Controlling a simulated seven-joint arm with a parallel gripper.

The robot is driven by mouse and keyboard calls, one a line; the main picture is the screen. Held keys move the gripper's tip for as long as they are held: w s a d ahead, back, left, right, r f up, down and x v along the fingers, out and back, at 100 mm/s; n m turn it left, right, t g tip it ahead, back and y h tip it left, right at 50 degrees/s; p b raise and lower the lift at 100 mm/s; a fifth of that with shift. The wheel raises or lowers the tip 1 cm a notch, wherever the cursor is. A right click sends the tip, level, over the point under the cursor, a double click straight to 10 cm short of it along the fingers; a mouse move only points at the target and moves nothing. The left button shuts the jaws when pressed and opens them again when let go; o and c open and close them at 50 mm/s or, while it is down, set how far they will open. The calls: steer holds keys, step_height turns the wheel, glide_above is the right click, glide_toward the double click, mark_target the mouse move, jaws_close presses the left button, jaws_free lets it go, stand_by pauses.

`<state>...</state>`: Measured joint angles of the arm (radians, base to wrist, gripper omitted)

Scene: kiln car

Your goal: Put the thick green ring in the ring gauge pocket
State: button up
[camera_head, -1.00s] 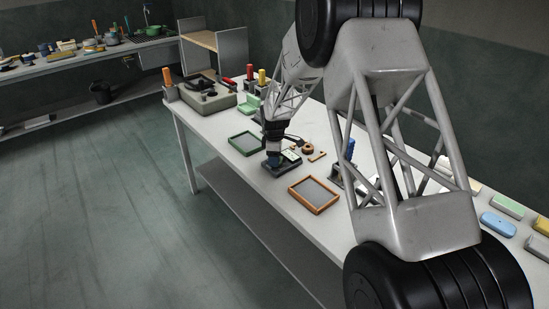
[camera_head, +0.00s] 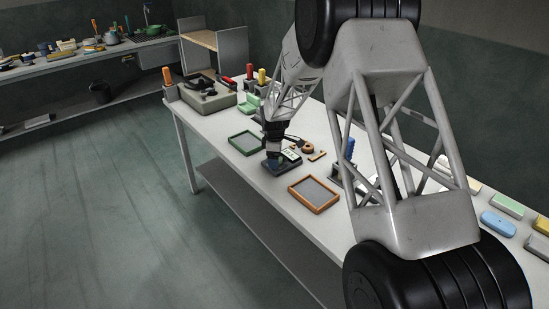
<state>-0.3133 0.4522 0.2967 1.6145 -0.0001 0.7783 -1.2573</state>
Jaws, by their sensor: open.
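My gripper (camera_head: 272,155) points down at the left part of a small dark block (camera_head: 284,170) on the bench. It is open, but its fingertips are small and dark here. The block has a pale green-white face beside the gripper. A dark green tint shows at the fingertips; I cannot tell whether it is the thick green ring. The ring gauge pocket cannot be made out, and the gripper covers part of the block.
A green-rimmed tray (camera_head: 245,142) lies left of the block, and an orange-rimmed tray (camera_head: 315,206) lies in front on the right. An orange-brown ring (camera_head: 308,148) lies behind the block. A blue-handled item (camera_head: 350,149) stands to the right.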

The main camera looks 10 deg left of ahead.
step_height(320, 180, up, 12)
stand_by(0.7)
steer(key=shift+r, duration=0.15)
stand_by(0.6)
steer(key=s+d+r+m+t, duration=0.1)
steer(key=s+d+r+m, duration=0.3)
steer(key=s+d+r, duration=0.65)
steer(key=s+d+r+m, duration=0.5)
steer(key=s+d+r, duration=0.2)
steer(key=s, duration=0.7)
steer(key=s+d+m, duration=0.3)
steer(key=s, duration=0.7)
steer(key=s+d+f+m+t, duration=0.1)
steer(key=s+d+m, duration=0.2)
steer(key=s, duration=0.7)
steer(key=s+d+m, duration=0.3)
steer(key=s+d, duration=0.1)
steer(key=s, duration=0.6)
steer(key=shift+s+f+t, duration=0.15)
steer(key=shift+f+t, duration=0.05)
steer(key=shift+t, duration=0.1)
